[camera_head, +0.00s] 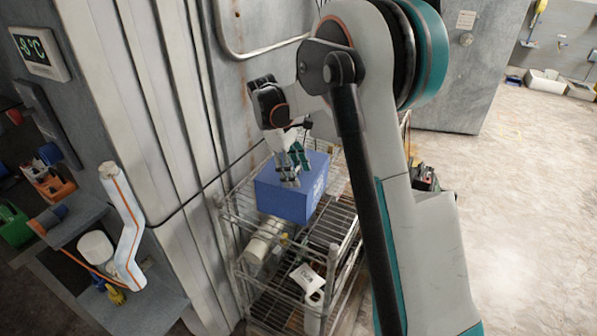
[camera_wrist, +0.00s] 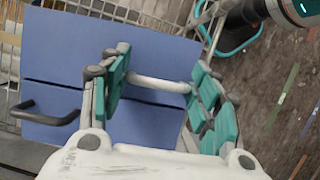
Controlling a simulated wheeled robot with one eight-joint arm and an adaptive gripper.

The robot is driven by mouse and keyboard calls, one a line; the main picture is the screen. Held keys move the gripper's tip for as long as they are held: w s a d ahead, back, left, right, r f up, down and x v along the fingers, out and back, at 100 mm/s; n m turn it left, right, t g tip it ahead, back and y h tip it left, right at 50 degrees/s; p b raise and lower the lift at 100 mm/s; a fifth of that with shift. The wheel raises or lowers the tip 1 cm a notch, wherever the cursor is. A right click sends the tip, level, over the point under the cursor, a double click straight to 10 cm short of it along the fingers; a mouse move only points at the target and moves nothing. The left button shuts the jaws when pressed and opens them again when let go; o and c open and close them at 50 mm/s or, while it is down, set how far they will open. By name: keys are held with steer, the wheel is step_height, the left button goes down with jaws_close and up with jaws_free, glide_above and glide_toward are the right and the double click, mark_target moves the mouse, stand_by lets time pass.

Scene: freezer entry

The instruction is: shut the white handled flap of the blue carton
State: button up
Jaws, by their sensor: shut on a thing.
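The blue carton (camera_head: 290,198) stands on the upper shelf of a wire rack. Its blue faces, split by dark seams, fill much of the wrist view (camera_wrist: 65,55). A white handle (camera_wrist: 158,85) on a flap lies between the teal-padded fingers of my gripper (camera_wrist: 157,72). My gripper is shut on this handle. In the head view my gripper (camera_head: 292,166) is over the carton's top and hides part of it. A black handle (camera_wrist: 45,112) sits left of the white one. I cannot tell the white-handled flap's angle.
The wire rack (camera_head: 238,210) holds several containers below, including a white jug (camera_head: 312,312). A ribbed metal wall (camera_head: 150,90) stands close to the rack's left. A grey side shelf (camera_head: 140,300) is at lower left. Open floor (camera_head: 510,190) lies to the right.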

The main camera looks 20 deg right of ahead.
steer(key=shift+w+a+f+g+h, duration=0.15)
steer(key=shift+f+g+h, duration=0.15)
steer(key=shift+g, duration=0.1)
stand_by(0.3)
steer(key=o, duration=1.5)
steer(key=shift+f, duration=0.1)
steer(key=v, duration=1.2)
